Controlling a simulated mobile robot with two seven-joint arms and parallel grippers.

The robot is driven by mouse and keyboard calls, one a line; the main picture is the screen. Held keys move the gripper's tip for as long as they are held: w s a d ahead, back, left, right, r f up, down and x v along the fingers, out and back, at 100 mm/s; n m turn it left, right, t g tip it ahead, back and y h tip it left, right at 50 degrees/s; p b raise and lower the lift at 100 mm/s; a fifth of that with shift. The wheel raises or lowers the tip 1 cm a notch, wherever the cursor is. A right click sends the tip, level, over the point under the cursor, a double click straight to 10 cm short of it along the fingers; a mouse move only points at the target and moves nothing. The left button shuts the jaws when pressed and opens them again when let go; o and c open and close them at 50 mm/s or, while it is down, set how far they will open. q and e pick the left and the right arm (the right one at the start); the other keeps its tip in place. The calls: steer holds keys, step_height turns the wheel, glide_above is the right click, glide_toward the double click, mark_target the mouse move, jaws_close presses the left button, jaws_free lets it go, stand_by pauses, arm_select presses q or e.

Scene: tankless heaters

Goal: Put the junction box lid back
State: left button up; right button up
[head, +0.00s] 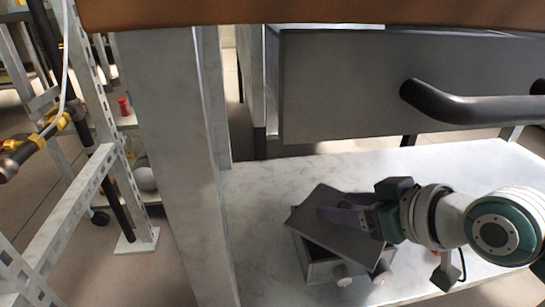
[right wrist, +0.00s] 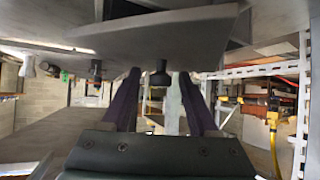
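The grey junction box (head: 318,271) stands on the white marbled shelf, with round fittings on its near side. Its flat grey lid (head: 345,238) lies over the top, turned askew to the box, so part of the box's opening shows as a dark gap. My right gripper (head: 335,214) comes in from the right, with its purple fingers low over the lid. In the right wrist view the fingers (right wrist: 160,85) stand apart, with a dark knob (right wrist: 160,74) between them and visible gaps on both sides. My left gripper is not in view.
The marbled shelf (head: 260,195) has clear room left of and behind the box. A grey drawer (head: 340,85) with a dark bar handle (head: 470,104) hangs above. A pale post (head: 175,160) stands left, beside a perforated metal frame (head: 60,205).

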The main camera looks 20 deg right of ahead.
steer(key=shift+s+r+p, duration=0.3)
steer(key=shift+r+p, duration=0.1)
steer(key=p+v, duration=0.6)
steer(key=v, duration=0.5)
steer(key=s+a+r+g+h, duration=0.1)
steer(key=s+a+g, duration=0.6)
steer(key=s, duration=0.4)
steer(key=shift+s+a+r+h, duration=0.15)
steer(key=shift+a+r+h, duration=0.15)
steer(key=shift+a, duration=0.05)
step_height(320, 180, up, 76)
steer(key=p, duration=7.5)
steer(key=shift+p, duration=0.3)
